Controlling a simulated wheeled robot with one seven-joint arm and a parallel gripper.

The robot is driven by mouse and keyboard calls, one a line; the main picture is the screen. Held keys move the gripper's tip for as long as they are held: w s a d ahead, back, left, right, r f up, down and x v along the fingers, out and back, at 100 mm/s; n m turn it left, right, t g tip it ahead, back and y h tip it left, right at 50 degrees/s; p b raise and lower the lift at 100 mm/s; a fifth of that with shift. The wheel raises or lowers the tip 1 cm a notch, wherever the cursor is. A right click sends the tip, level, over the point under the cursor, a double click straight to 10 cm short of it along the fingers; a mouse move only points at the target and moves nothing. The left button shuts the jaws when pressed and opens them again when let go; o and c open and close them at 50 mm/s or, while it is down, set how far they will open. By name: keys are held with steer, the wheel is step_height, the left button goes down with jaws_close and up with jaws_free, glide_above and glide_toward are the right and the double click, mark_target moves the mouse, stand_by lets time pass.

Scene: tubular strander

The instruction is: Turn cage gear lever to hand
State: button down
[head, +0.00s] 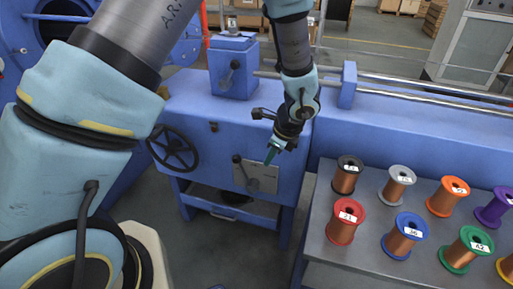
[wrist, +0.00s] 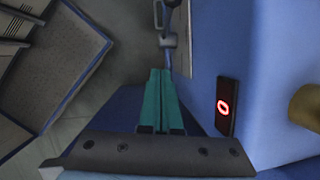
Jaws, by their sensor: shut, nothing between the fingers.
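A lever with a dark round knob (head: 237,158) stands on a light plate (head: 262,178) on the front of the blue machine. A second dark-knobbed lever (head: 235,64) is on the small blue box above; I see no readable label on either. My gripper (head: 270,157) points down at the front of the machine, right of the lower lever's knob. In the wrist view its green fingers (wrist: 161,74) are shut together and empty. A lever-like part (wrist: 168,40) shows just beyond the fingertips; contact cannot be told.
A black handwheel (head: 172,147) is on the machine's left side. A small dark panel with a red ring (wrist: 223,106) is right of the fingers. A grey table (head: 318,245) with several copper spools stands at the right. Grey floor lies in front.

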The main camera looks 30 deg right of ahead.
mark_target(239, 160)
steer(key=w+a+f+p, duration=0.2)
steer(key=w+a+f, duration=0.1)
steer(key=w+f, duration=0.4)
steer(key=shift+w+a+f+t+y, duration=0.25)
steer(key=shift+a+t+y, duration=0.05)
steer(key=shift+a+t, duration=0.1)
stand_by(0.4)
steer(key=shift+w+a+f+g+b, duration=0.2)
steer(key=shift+w+a+f+b, duration=0.05)
steer(key=shift+w+a+b, duration=0.3)
steer(key=shift+w+a+f+g+b, duration=0.2)
steer(key=shift+w+a+b, duration=0.25)
steer(key=shift+w+a, duration=0.15)
steer(key=shift+a+r, duration=0.1)
